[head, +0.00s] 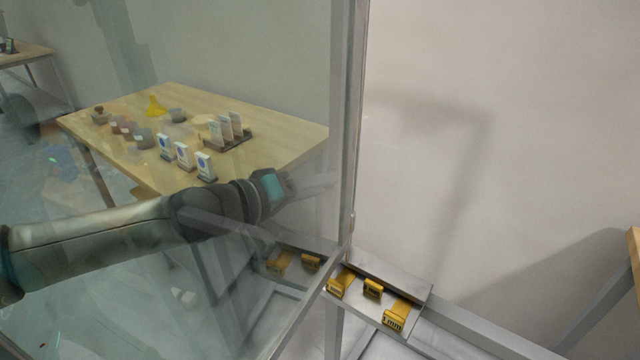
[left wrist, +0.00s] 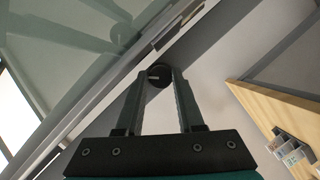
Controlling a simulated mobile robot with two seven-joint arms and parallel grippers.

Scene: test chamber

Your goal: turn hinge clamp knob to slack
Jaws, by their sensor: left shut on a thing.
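The hinge clamp knob (left wrist: 159,75) is a small dark round knob with a light mark on its face, next to a metal frame edge in the left wrist view. My left gripper (left wrist: 158,78) has a finger on each side of it and is shut on it. In the head view my left gripper (head: 328,182) is seen through the clear panel, with its fingers reaching to the metal upright (head: 347,120). I cannot make out the knob there. My right gripper is in neither view.
A wooden table (head: 290,140) with small blocks and cards stands behind the clear panel (head: 230,50). A metal tray (head: 415,286) with yellow labelled pieces (head: 372,289) sits on the low rail. Another wooden table edge (head: 634,250) is at far right.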

